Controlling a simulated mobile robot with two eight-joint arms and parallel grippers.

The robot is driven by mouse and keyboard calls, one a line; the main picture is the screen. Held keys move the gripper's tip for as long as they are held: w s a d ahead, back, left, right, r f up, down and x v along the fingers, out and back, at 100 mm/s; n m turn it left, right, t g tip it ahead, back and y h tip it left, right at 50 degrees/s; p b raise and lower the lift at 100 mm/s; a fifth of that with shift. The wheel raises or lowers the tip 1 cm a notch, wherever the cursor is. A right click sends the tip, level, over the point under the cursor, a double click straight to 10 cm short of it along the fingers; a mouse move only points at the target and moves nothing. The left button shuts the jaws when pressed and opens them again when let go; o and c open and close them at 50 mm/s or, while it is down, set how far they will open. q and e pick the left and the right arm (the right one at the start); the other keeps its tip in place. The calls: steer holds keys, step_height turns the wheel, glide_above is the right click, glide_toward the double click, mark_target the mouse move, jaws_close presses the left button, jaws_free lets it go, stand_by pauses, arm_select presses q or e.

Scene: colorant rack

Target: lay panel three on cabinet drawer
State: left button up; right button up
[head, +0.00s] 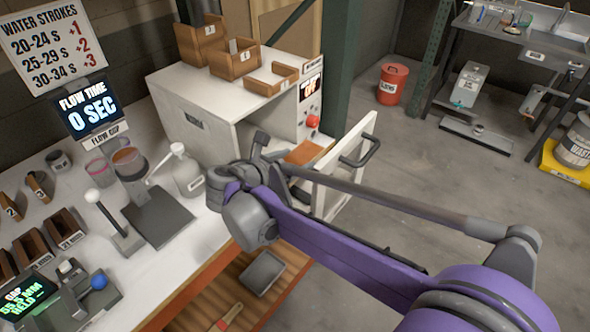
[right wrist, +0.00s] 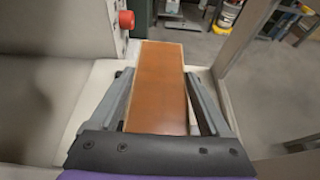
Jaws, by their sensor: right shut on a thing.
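My right gripper (right wrist: 159,78) is shut on an orange-brown flat panel (right wrist: 160,95). The panel lies lengthwise between the two grey fingers, its far end reaching beyond them. In the head view part of the panel (head: 304,152) shows at the open front of the white cabinet (head: 215,140), beside the red knob. A white frame with a dark handle (head: 345,165), seemingly the pulled-out drawer, stands at the cabinet's right. My right wrist hides much of the drawer and the fingers. Whether the panel touches the drawer I cannot tell. No number shows on the panel. My left gripper is out of view.
Several small wooden boxes (head: 235,60) stand on the cabinet. A grey tray (head: 264,272) lies on the lower wooden shelf. The floor at right is open before a metal rack.

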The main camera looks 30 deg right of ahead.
steer(key=shift+f, duration=1.4)
steer(key=shift+f, duration=0.2)
steer(key=o, duration=1.3)
steer(key=shift+c, duration=0.2)
steer(key=shift+r, duration=0.2)
steer(key=v, duration=1.2)
